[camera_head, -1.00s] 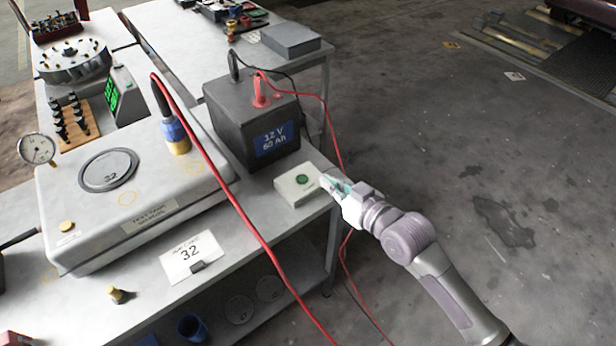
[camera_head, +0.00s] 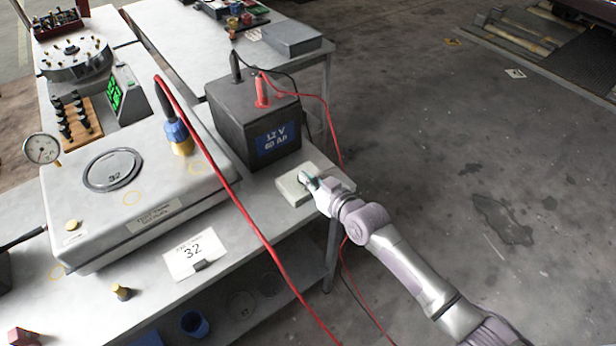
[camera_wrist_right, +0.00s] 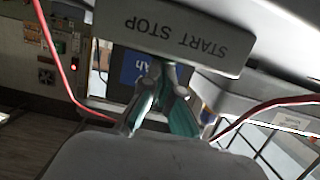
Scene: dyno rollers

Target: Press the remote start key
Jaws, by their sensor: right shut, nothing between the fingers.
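The remote start key is a small pale box (camera_head: 291,192) on the right edge of the bench, in front of the black battery. In the head view a second earlier it shows a green round button on top; now my right gripper (camera_head: 307,178) covers that spot. My right gripper is shut and empty, its fingertips over the box top; I cannot tell if they touch the button. In the right wrist view the box's side (camera_wrist_right: 180,35) reads "START STOP" upside down, close to the shut fingertips (camera_wrist_right: 167,72). My left gripper is not in view.
The black 12 V battery (camera_head: 228,125) stands behind the box with red and black cables. A red cable (camera_head: 245,215) runs across the bench and over its front edge. A grey test unit (camera_head: 150,190) and a card marked 32 (camera_head: 193,253) lie left.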

